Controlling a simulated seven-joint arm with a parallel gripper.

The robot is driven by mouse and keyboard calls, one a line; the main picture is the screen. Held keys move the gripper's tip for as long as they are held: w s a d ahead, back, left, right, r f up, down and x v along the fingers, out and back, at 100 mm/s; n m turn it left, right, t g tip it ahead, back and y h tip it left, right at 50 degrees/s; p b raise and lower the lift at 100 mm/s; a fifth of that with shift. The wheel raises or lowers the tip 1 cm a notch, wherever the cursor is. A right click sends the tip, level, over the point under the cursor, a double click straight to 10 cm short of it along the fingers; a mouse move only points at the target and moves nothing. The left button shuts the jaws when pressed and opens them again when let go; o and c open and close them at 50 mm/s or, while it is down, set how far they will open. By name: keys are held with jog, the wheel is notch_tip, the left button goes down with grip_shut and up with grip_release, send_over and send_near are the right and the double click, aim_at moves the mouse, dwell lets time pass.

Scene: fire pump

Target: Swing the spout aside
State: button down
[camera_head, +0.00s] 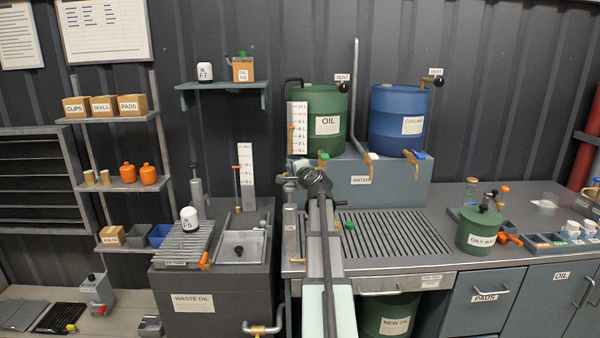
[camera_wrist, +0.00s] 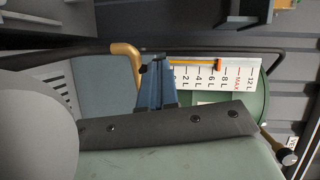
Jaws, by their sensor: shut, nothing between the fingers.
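In the wrist view a brass elbow (camera_wrist: 127,52), which looks like part of the spout, bends down close beside my gripper (camera_wrist: 156,66). The blue fingers are together with nothing between them. I cannot tell whether they touch the brass. In the head view my gripper (camera_head: 304,178) is at the end of my arm, in front of the WATER bench and below the green OIL drum (camera_head: 332,104). The arm hides part of this area. A brass tap with a green handle (camera_head: 323,160) is just above the gripper.
A blue COOLANT drum (camera_head: 398,102) with a brass tap (camera_head: 415,160) stands at right. An upright grey pipe (camera_head: 355,95) rises between the drums. A white litre scale (camera_head: 298,125) is left of the OIL drum. A slatted drain grate (camera_head: 395,233) lies right of my arm, mostly clear.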

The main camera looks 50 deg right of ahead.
jog(key=shift+w+d, duration=0.1)
jog(key=shift+w, duration=0.95)
jog(key=v, duration=1.3)
jog(key=shift+s+a, duration=0.25)
jog(key=shift+s, duration=0.05)
